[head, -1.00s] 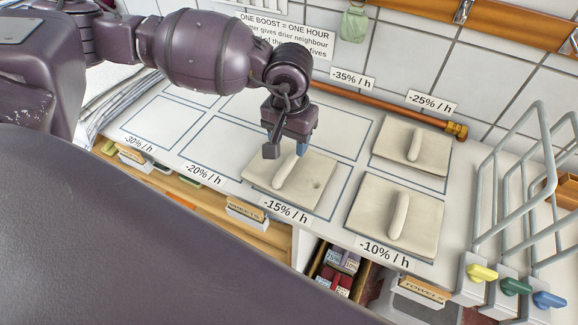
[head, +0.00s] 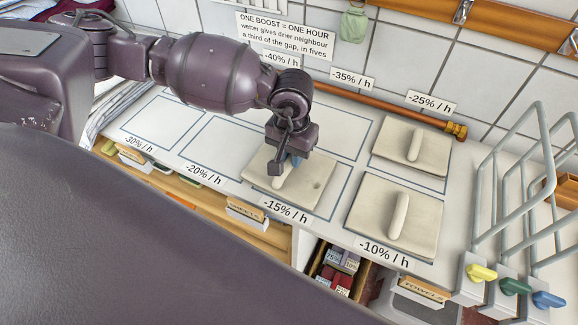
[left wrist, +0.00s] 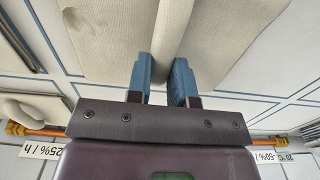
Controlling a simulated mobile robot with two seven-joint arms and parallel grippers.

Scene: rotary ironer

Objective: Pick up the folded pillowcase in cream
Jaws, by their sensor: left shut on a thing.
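A folded cream pillowcase (head: 308,188) lies flat in the outlined square at the "-15% / h" label, with a raised ridge along its middle and a small dark mark on its right part. My left gripper (head: 282,170) is down at the far end of that ridge. In the left wrist view, the blue fingertips of the gripper (left wrist: 161,70) stand on either side of the ridge of the pillowcase (left wrist: 225,30), shut on it. The cloth still appears to rest on the counter. My right gripper is out of view.
Similar cream folded cloths lie at the "-10% / h" label (head: 420,215) and the "-25% / h" side (head: 432,152). A grey wire rack (head: 510,190) with coloured knobs stands at the right. A copper pipe (head: 385,107) runs along the wall. Outlined squares at the left are bare.

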